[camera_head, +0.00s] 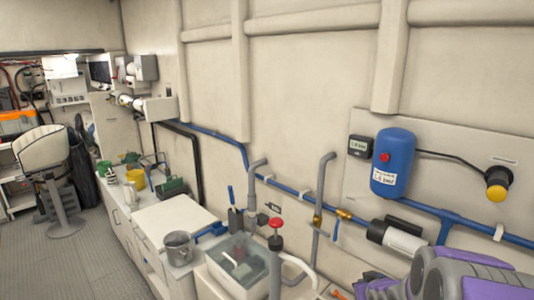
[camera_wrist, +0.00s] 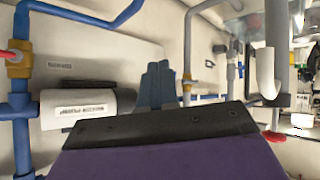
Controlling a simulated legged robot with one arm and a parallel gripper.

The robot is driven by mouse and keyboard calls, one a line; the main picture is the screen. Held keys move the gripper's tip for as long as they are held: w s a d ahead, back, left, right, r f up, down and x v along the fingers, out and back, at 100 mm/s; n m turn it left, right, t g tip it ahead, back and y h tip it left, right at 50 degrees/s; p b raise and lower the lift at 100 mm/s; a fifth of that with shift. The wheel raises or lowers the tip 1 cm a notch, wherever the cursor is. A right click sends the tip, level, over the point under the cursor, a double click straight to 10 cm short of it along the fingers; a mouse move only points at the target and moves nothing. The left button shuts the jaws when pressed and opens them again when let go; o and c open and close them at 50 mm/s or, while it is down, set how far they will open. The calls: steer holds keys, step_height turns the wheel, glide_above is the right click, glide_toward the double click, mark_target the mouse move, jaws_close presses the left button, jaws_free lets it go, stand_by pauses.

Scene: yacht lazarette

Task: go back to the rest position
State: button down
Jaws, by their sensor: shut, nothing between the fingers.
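My gripper (camera_wrist: 158,66) shows in the wrist view, with its grey-blue fingers pressed together and nothing between them. It points toward the pale wall panel (camera_wrist: 130,45), close to the white cylinder (camera_wrist: 80,108) with a printed label. In the head view, my purple and grey arm fills the lower right corner, and the gripper itself cannot be made out there.
Blue pipes (camera_head: 290,188) run along the wall. A blue tank (camera_head: 392,163) and a yellow-black knob (camera_head: 498,182) are mounted at the right. A red valve handle (camera_head: 276,222) stands beside the clear bin (camera_head: 238,262). A metal bucket (camera_head: 178,248) sits on the counter. The floor (camera_head: 70,270) at left is clear.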

steer(key=s+a+r+g, duration=0.2)
steer(key=s+a+g, duration=0.2)
steer(key=s, duration=0.9)
steer(key=s+a+r+m+g, duration=0.1)
steer(key=s+a+g, duration=0.3)
steer(key=s, duration=1)
steer(key=s+a+r+g, duration=0.4)
steer(key=s+a, duration=0.2)
steer(key=s, duration=0.7)
steer(key=shift+s+a+m+y, duration=0.15)
steer(key=shift+s+m+y, duration=0.15)
steer(key=shift+s+y, duration=0.1)
steer(key=shift+r, duration=0.1)
steer(key=shift+d, duration=0.3)
